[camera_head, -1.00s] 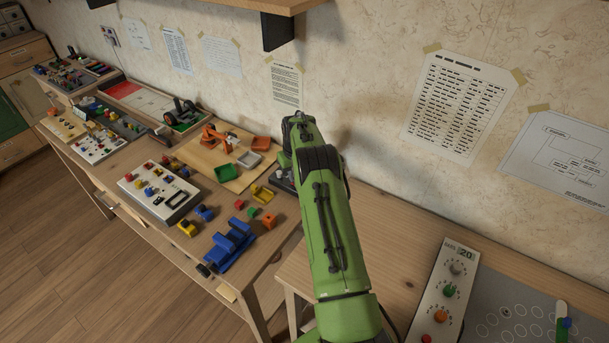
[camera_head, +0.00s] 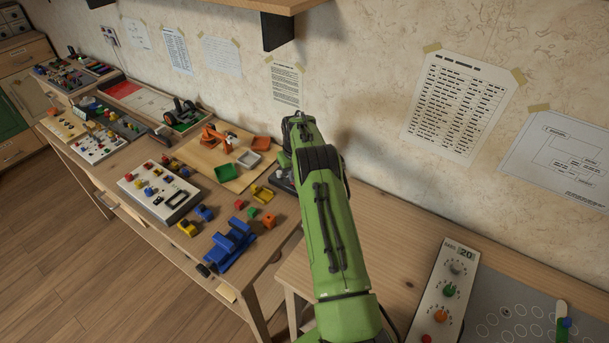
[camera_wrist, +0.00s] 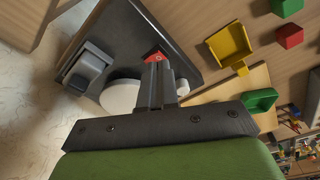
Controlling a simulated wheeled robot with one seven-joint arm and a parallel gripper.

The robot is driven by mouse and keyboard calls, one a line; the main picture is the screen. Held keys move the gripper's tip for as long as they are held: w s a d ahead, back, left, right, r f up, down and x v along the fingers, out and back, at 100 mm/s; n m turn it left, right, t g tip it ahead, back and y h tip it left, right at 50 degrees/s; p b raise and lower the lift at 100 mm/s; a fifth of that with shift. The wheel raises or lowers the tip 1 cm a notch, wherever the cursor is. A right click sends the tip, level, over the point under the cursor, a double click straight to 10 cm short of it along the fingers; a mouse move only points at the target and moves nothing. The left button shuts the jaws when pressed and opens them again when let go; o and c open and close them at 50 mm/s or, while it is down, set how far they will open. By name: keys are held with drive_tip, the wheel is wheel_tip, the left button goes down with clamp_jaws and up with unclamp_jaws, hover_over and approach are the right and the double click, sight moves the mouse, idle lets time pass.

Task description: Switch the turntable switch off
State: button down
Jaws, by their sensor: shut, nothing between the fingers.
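The turntable unit (camera_wrist: 185,68) is a dark grey panel that fills the middle of the wrist view. A round white disc (camera_wrist: 118,96) lies on it, partly covered by my fingers. A small red part (camera_wrist: 152,56), which looks like the switch, shows right at my fingertips; whether they touch it I cannot tell. A grey block (camera_wrist: 88,68) stands on the panel to the left. My gripper (camera_wrist: 156,72) is shut, with nothing seen between the fingers. In the head view only a dark corner of the unit (camera_head: 281,183) shows beside my green arm, which hides the gripper.
In the wrist view a yellow tray (camera_wrist: 230,45), a red block (camera_wrist: 289,36) and a green tray (camera_wrist: 259,101) lie to the right. In the head view a panel with knobs (camera_head: 445,290) stands at the lower right.

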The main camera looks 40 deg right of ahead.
drive_tip(key=shift+f+b, duration=0.55)
drive_tip(key=shift+f, duration=0.25)
wheel_tip(320, 180, up, 7)
drive_tip(key=p, duration=0.4)
idle(0.6)
